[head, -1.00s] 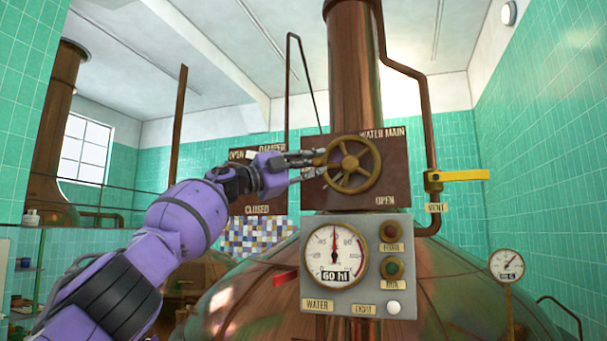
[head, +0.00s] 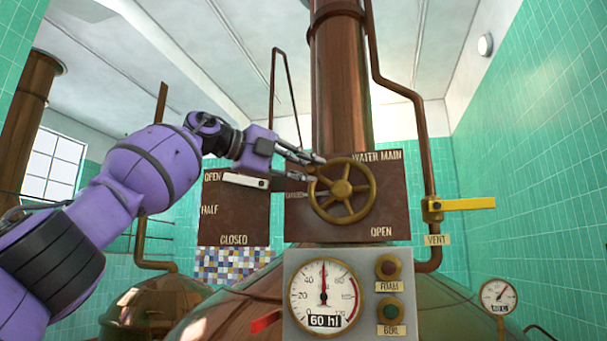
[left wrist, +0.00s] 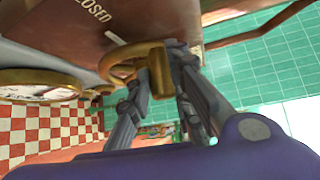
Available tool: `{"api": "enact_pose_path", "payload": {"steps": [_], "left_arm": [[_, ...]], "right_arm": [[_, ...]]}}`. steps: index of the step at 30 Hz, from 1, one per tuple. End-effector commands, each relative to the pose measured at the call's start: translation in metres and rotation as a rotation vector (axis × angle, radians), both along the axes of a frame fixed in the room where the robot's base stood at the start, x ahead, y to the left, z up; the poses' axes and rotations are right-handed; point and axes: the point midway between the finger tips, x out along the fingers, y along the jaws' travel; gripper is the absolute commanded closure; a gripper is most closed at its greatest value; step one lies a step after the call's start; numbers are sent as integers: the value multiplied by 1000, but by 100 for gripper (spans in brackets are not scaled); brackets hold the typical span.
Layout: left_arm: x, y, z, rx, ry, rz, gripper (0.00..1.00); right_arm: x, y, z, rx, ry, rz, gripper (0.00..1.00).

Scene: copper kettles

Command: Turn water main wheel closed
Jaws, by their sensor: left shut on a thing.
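The brass water main wheel (head: 369,205) is mounted on a dark brown plate (head: 394,208) marked WATER MAIN at top and OPEN at lower right. My left gripper (head: 316,169) reaches in from the left and is shut on the upper-left part of the wheel's rim. In the left wrist view, the fingers (left wrist: 164,68) are on either side of a brass part of the wheel (left wrist: 122,66). Lettering reading CLOSED shows on the plate beside it, with a pale mark near the rim. My right gripper is not in view.
A damper plate (head: 234,215) marked OPEN, HALF and CLOSED is behind my left arm. A grey gauge panel (head: 372,322) sits below the wheel. A yellow vent lever (head: 467,204) is to the right, by a copper pipe. Copper kettles stand below and behind.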

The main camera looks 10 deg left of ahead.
Motion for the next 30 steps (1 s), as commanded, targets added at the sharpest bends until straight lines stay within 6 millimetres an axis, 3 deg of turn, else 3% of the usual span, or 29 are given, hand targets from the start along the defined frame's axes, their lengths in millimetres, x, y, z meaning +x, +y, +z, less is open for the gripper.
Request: {"api": "enact_pose_path", "payload": {"steps": [13, 14, 17, 30], "left_arm": [[-2, -3, 1, 13, -4, -3, 100], [-2, -3, 1, 13, -4, -3, 80], [-2, -3, 1, 13, -3, -3, 66], [-8, 6, 2, 11, -1, 0, 65]], "right_arm": [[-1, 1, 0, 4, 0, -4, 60], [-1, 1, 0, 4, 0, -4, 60], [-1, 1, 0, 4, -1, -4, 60], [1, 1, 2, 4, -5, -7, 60]]}}
